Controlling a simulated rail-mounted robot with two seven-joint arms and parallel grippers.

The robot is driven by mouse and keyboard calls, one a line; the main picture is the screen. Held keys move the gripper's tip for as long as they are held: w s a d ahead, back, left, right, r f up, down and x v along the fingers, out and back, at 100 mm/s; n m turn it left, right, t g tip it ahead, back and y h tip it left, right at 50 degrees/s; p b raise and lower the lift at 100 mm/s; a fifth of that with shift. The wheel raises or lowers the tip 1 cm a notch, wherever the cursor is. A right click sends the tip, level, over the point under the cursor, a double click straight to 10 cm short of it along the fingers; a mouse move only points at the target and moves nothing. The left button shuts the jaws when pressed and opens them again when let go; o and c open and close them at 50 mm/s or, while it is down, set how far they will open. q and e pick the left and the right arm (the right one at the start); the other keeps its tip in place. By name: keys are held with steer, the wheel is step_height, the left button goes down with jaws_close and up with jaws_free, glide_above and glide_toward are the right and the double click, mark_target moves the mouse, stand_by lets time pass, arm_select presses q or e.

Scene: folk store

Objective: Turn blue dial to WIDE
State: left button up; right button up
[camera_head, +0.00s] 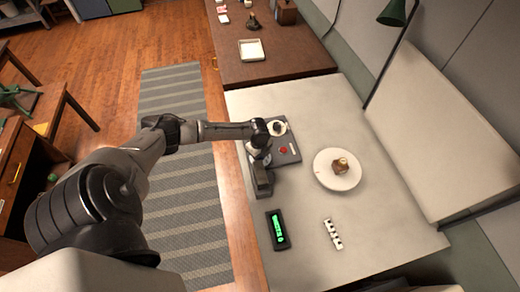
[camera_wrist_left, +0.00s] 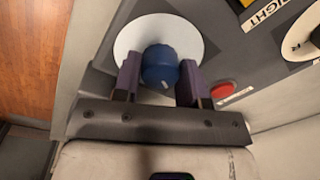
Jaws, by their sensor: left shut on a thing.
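The blue dial (camera_wrist_left: 160,66) sits in front of a round white plate (camera_wrist_left: 188,38) on a grey control panel (camera_wrist_left: 222,50) in the left wrist view. My left gripper (camera_wrist_left: 160,82) is shut on the dial, with one purple-grey finger on each side of it. In the head view my left arm reaches over the near left part of the panel (camera_head: 291,158) and hides the blue dial. No WIDE mark is legible; the dial's pointer cannot be made out. My right gripper is not in view.
A red button (camera_wrist_left: 222,90) lies just right of the gripper, and a white dial (camera_wrist_left: 302,36) beyond it. A plate (camera_head: 325,179) with a small brown object, a green-lit display (camera_head: 278,230) and a white strip (camera_head: 332,234) stand on the pale table (camera_head: 360,245).

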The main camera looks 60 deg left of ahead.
arm_select(q)
steer(key=n+p, duration=0.2)
steer(key=n, duration=0.1)
steer(key=shift+r, duration=0.15)
steer(key=shift+n+p, duration=0.85)
steer(key=shift+n, duration=0.45)
steer(key=o, duration=0.9)
steer(key=shift+s+d+r, duration=0.15)
steer(key=shift+r, duration=3.25)
steer(key=shift+s+d+r, duration=0.1)
steer(key=shift+s+r, duration=0.05)
steer(key=shift+r, duration=3.2)
